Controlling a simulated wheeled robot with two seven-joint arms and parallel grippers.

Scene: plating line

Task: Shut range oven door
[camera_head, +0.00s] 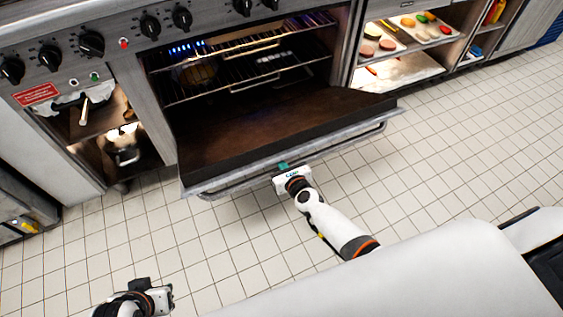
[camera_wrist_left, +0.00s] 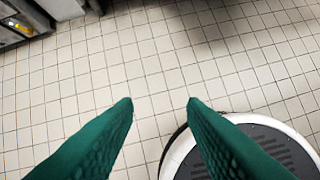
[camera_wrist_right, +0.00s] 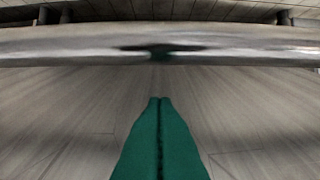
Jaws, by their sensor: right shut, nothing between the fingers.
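The range oven door (camera_head: 270,125) is hinged down and stands wide open in the head view, its dark inner face up. Its bar handle (camera_head: 340,145) runs along the outer edge and crosses the right wrist view as a metal bar (camera_wrist_right: 240,45). My right gripper (camera_head: 283,167) is at the door's outer edge near the middle of the handle. Its green fingers (camera_wrist_right: 160,100) are shut together with nothing between them, pointing at the bar; I cannot tell whether they touch it. My left gripper (camera_wrist_left: 160,102) is open and empty above the floor, away from the door.
Inside the oven are wire racks (camera_head: 250,50) with an item on one. Control knobs (camera_head: 92,43) line the range front. Shelves with food trays (camera_head: 405,70) stand at right, an open compartment (camera_head: 100,125) at left. The tiled floor (camera_head: 120,240) before the range is clear.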

